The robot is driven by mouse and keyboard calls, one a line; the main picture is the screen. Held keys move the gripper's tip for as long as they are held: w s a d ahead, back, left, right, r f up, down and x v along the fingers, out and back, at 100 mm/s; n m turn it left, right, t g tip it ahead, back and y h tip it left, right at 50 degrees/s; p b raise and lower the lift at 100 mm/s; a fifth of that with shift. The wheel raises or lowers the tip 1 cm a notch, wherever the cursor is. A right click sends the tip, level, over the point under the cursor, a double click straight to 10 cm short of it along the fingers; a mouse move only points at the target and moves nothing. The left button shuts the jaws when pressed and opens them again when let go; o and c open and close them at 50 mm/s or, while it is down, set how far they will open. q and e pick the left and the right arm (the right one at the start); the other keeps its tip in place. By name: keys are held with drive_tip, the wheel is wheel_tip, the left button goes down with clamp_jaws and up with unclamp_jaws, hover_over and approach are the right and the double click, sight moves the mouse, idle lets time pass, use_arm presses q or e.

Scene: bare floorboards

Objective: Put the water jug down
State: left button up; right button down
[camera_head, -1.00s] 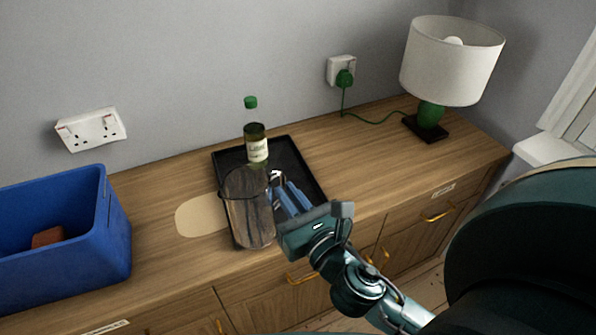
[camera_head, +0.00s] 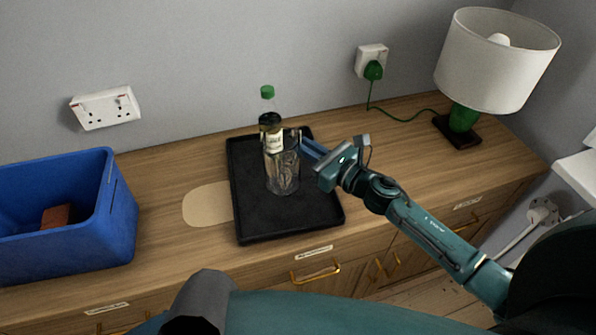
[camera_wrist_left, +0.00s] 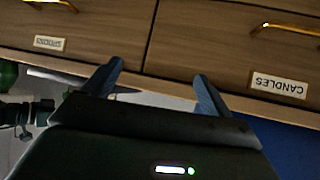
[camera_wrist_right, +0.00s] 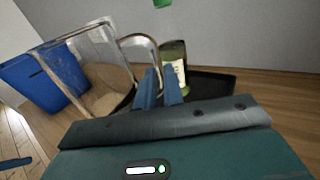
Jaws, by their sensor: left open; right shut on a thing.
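The clear water jug (camera_head: 284,180) is over the black tray (camera_head: 262,228), just in front of the green-capped bottle (camera_head: 268,120). It looks upright in the head view; I cannot tell whether its base touches the tray. My right gripper (camera_head: 304,147) is shut on the jug's handle, coming from the right. In the right wrist view the fingers (camera_wrist_right: 160,90) close on the handle (camera_wrist_right: 140,42), with the jug (camera_wrist_right: 95,45) to the left and the bottle (camera_wrist_right: 174,68) behind. My left gripper (camera_wrist_left: 160,85) is open and empty, facing the drawer fronts.
A blue crate (camera_head: 70,250) with a reddish-brown block (camera_head: 55,216) stands at left. A pale oval mat (camera_head: 205,204) lies beside the tray. A lamp (camera_head: 495,60) stands at back right, its green cord running to a wall socket. Bare wood lies between tray and lamp.

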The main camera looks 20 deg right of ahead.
wheel_tip(320, 180, down, 6)
drive_tip(key=shift+b, duration=0.55)
use_arm(q)
drive_tip(key=shift+w+d+r, duration=0.3)
drive_tip(key=shift+w+d, duration=0.1)
drive_tip(key=shift+d, duration=0.05)
use_arm(e)
drive_tip(key=shift+f, duration=0.15)
use_arm(q)
drive_tip(key=shift+w, duration=0.1)
use_arm(e)
drive_tip(key=c, duration=1.5)
unclamp_jaws()
use_arm(q)
drive_tip(key=shift+r, duration=0.15)
